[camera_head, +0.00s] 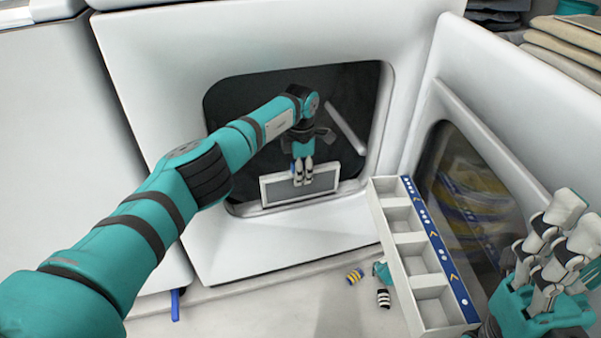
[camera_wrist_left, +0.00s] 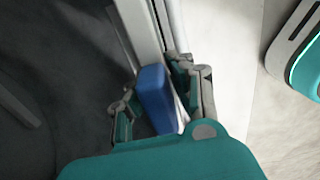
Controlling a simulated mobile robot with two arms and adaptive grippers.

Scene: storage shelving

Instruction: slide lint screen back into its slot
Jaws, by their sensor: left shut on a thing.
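The lint screen (camera_head: 277,190) is a white-framed panel with a grey face. It stands roughly upright at the lower lip of the dark machine opening (camera_head: 245,110). My left gripper (camera_head: 301,178) reaches into the opening and is shut on the screen's blue handle, at its top edge. The blue handle (camera_wrist_left: 157,98) shows between the fingers in the left wrist view, beside the pale frame. The slot itself is hidden by the screen, and I cannot tell how far the screen sits in it. My right gripper (camera_head: 566,235) is at the lower right, empty, its fingers apart.
A white compartment tray (camera_head: 393,245) with a blue edge stands in front, right of the opening. Small striped items (camera_head: 355,276) lie beside it. A second machine with a round-cornered window (camera_head: 465,190) stands at right. Folded cloths (camera_head: 565,45) lie on top.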

